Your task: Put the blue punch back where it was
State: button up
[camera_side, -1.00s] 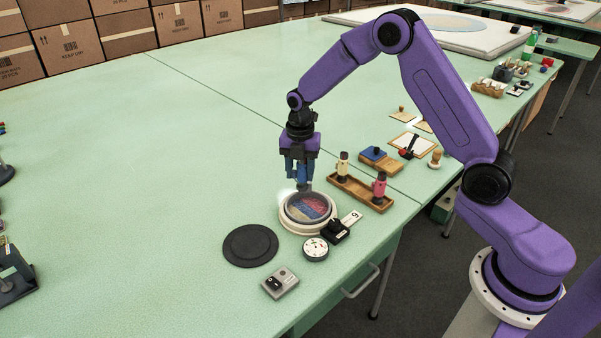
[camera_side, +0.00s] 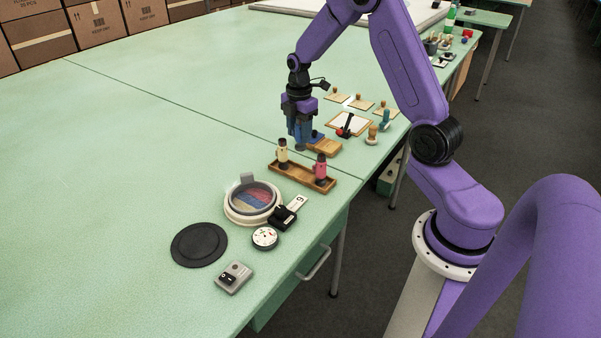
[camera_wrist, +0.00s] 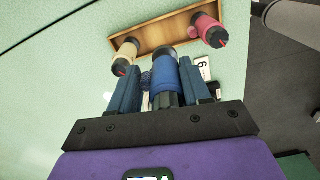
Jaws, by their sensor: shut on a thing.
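My gripper (camera_side: 301,143) is shut on the blue punch, which shows between the fingers in the wrist view (camera_wrist: 166,80). In the side view the fingers mostly hide the punch. The wooden tray (camera_side: 302,180) holds a cream punch (camera_side: 283,152) at its left end and a pink punch (camera_side: 320,167) at its right end, with a bare stretch between them. In the side view my gripper appears just behind the tray. In the wrist view the tray (camera_wrist: 150,37) lies beyond the held punch, which is outside it.
A round dish (camera_side: 232,213) with coloured contents stands in front of the tray, with a black disc (camera_side: 199,244), a white dial (camera_side: 265,238) and a grey switch box (camera_side: 234,278) nearby. A wooden block (camera_side: 325,147) and several stamps stand behind. The table's left side is clear.

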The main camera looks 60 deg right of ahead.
notch_tip(320, 180, down, 10)
jog(key=shift+d+r, duration=0.1)
jog(key=shift+r, duration=0.05)
dwell(0.3)
jog(key=o, duration=0.7)
jog(key=shift+c, duration=0.2)
